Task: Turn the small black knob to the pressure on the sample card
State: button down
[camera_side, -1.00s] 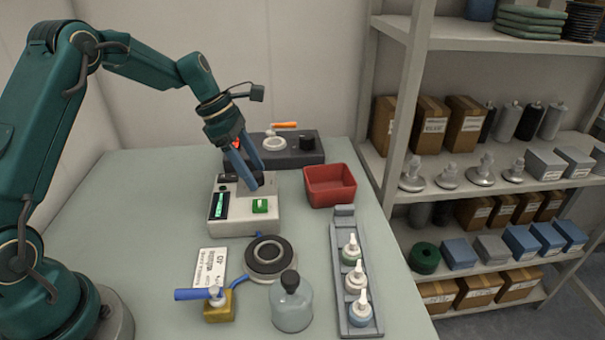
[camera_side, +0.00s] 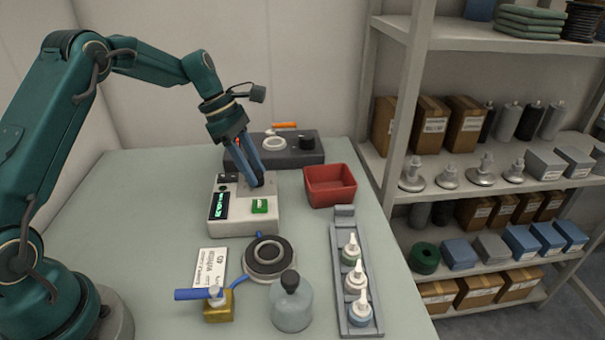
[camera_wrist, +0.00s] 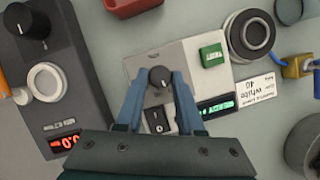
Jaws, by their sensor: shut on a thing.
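The small black knob (camera_wrist: 160,76) sits on a pale box-shaped device (camera_wrist: 192,54), which also stands mid-table in the side view (camera_side: 246,224). My gripper (camera_side: 256,184) reaches down to the device top, its blue fingers shut on the knob from both sides. In the side view the fingers mostly hide the knob. The device has a lit green display (camera_wrist: 217,107), too small to read.
A dark unit (camera_side: 288,155) with a larger black knob (camera_wrist: 27,21), white ring and red display stands behind the device. A green switch (camera_side: 260,206) is on the device. A red bin (camera_side: 330,184), round black-topped part (camera_side: 269,255), bottle (camera_side: 292,305) and dropper tray (camera_side: 341,235) surround it.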

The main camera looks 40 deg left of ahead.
jog(key=m, duration=0.1)
jog(key=m+g, duration=0.1)
jog(key=m, duration=0.3)
jog(key=shift+w+g+h, duration=0.25)
jog(key=shift+g+h, duration=0.05)
jog(key=shift+g, duration=0.1)
jog(key=shift+w+m, duration=0.1)
jog(key=shift+m, duration=0.3)
jog(key=shift+m+g, duration=0.4)
jog(key=shift+m, duration=0.1)
jog(key=c, duration=0.5)
grip_release()
jog(key=shift+s+n+t, duration=0.2)
jog(key=shift+n+t, duration=0.1)
jog(key=shift+n, duration=0.6)
